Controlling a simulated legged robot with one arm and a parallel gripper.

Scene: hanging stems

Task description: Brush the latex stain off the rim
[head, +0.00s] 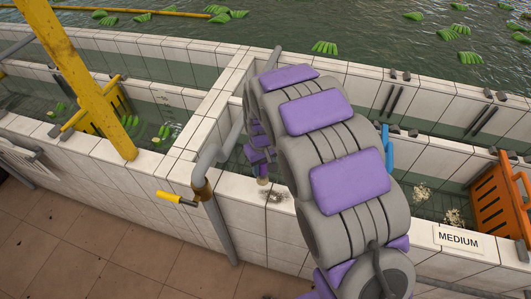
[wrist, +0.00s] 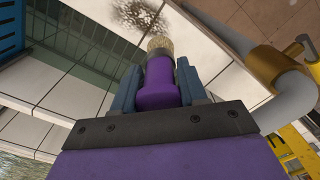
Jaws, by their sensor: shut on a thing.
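The dark, speckled latex stain (head: 275,196) lies on the white tiled rim (head: 240,187) of the middle basin. In the wrist view the stain (wrist: 140,15) shows at the top, just beyond the brush tip. My gripper (wrist: 157,82) is shut on a brush (wrist: 160,43) with a purple handle and pale bristles. The bristles point toward the stain and look close to it. I cannot tell whether they touch. In the head view my gripper (head: 257,158) is partly hidden behind my arm, just left of the stain.
A grey pipe (head: 210,160) with a brass valve and yellow handle (head: 176,198) stands left of the stain. A yellow post (head: 85,85) is farther left. An orange crate (head: 500,200) and a MEDIUM sign (head: 459,239) are at right. Green bunches (head: 325,47) float behind.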

